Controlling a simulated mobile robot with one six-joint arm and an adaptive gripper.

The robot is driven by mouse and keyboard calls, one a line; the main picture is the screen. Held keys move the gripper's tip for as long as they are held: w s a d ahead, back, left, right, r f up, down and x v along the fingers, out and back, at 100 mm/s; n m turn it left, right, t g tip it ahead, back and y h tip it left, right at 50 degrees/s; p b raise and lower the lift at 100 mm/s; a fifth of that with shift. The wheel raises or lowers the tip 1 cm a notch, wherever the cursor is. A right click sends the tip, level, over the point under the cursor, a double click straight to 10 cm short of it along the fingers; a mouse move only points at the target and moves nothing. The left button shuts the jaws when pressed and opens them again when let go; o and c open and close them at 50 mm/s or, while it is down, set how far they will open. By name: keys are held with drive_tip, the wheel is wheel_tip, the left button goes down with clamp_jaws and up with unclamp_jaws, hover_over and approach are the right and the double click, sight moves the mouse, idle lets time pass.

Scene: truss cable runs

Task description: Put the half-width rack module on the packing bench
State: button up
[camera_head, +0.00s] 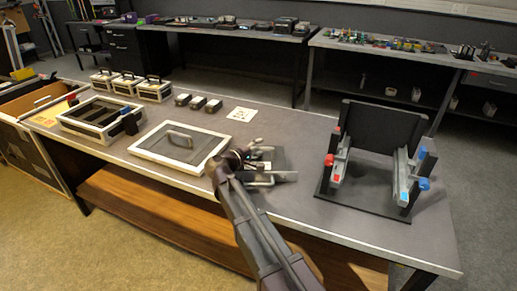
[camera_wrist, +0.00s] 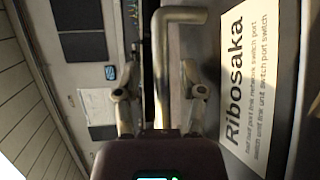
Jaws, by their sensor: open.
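My gripper (camera_head: 245,165) is over the middle of the long grey bench, partly covering a low dark unit (camera_head: 278,157) with silver parts. I take this unit to be the half-width rack module, but cannot be sure. In the wrist view, my gripper (camera_wrist: 160,92) is open, with one finger on each side of a bent silver bar handle (camera_wrist: 164,60). I cannot tell whether either finger touches it. A white label (camera_wrist: 248,75) reading "Ribosaka" and mentioning a network switch lies right of the handle. Which bench is the packing bench is not clear.
A framed panel with a handle (camera_head: 180,143) lies left of my gripper. A black stand (camera_head: 376,130) with red and blue knobs stands right. Farther left are a compartmented case (camera_head: 88,127), handled boxes (camera_head: 155,89) and small dark boxes (camera_head: 197,102). Cluttered benches (camera_head: 385,46) line the wall.

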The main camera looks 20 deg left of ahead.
drive_tip(key=p+v, duration=0.2)
drive_tip(key=v, duration=1)
idle(0.3)
drive_tip(key=shift+r, duration=0.15)
idle(0.5)
